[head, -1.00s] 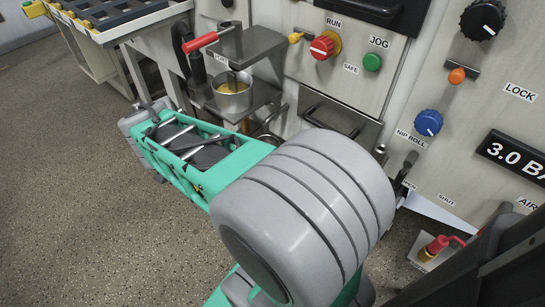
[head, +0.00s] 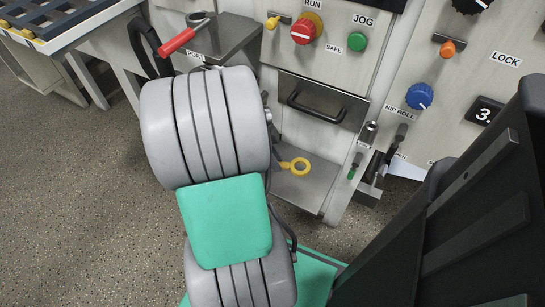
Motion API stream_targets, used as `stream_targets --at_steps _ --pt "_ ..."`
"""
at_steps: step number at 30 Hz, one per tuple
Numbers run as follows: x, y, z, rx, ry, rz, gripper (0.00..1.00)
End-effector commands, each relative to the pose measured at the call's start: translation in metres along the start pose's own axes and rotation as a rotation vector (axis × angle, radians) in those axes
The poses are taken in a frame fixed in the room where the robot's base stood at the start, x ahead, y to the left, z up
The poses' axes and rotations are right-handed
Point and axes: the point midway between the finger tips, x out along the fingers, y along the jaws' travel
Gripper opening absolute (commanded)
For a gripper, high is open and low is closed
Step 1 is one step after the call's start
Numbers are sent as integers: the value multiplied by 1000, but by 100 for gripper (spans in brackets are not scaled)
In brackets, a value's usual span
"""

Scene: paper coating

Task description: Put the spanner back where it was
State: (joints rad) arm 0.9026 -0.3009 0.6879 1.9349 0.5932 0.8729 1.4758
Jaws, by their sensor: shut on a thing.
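I cannot make out the spanner for certain. A yellow ring-ended piece (head: 294,166) shows at the lower metal ledge (head: 305,191), right of my arm. Its left end is hidden behind the arm, and I cannot tell whether it is part of the spanner. My gripper is not visible. My arm's large grey joints and green link fill the middle of the view and hide what lies behind them.
A red-handled lever (head: 177,41) sits by the upper metal shelf (head: 232,38). The panel has a red RUN knob (head: 303,32), green JOG button (head: 357,41), drawer handle (head: 316,107) and blue nip roll knob (head: 419,96). Open floor (head: 80,200) lies left.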

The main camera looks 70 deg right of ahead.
Motion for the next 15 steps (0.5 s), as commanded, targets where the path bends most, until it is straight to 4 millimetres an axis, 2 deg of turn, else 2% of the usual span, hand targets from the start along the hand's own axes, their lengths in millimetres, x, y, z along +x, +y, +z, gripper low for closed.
stream_targets --at_steps 3,8,15 --pt "2 -9 -1 12 -1 4 0" --pt "6 -11 1 14 -1 2 0" --pt "34 -10 12 13 -1 2 0"
